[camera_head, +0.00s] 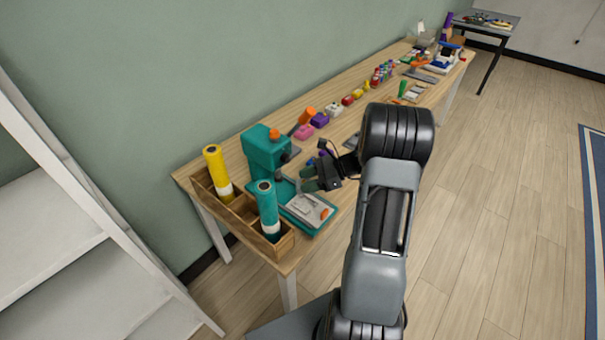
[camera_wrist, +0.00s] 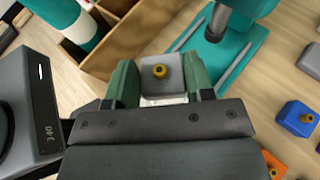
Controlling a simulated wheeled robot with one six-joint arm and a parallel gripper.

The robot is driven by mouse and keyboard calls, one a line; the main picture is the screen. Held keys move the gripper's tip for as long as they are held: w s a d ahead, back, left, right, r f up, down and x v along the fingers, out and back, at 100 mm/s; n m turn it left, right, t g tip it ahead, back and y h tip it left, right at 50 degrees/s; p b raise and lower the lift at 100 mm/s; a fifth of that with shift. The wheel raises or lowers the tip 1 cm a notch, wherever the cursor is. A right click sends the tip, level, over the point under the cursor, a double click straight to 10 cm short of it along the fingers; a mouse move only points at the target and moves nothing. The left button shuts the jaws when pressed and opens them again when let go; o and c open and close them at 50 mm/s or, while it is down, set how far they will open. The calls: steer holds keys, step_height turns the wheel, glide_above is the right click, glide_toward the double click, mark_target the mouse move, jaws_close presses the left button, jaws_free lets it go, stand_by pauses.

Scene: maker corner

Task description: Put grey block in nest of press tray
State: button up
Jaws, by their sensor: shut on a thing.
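My gripper (camera_head: 310,178) is shut on the grey block (camera_wrist: 163,83), with a green fingertip (camera_wrist: 123,84) on each side of it. The block has a yellow knob on top and looks level in the wrist view. In the head view the block cannot be made out between the fingers. The teal press (camera_head: 263,152) stands on the table to the left of my gripper. The pale press tray (camera_head: 303,207), with an orange part at its front, lies on the press's teal base, below my gripper in the picture. Its nest is not clear.
A wooden compartment box (camera_head: 279,243) with a yellow bottle (camera_head: 214,165) and a teal bottle (camera_head: 266,203) stands at the table's near end. Several coloured blocks, including a pink one (camera_head: 303,131) and a purple one (camera_head: 320,120), line the table behind my gripper.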

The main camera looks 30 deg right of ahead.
steer(key=shift+s+f+b, duration=0.1)
steer(key=shift+f+b, duration=2.65)
steer(key=shift+f, duration=0.5)
steer(key=shift+f, duration=0.15)
steer(key=o, duration=1.1)
steer(key=shift+c, duration=0.2)
steer(key=v, duration=1.3)
steer(key=shift+s+d+r, duration=0.15)
steer(key=shift+d+r, duration=0.05)
steer(key=shift+d, duration=0.1)
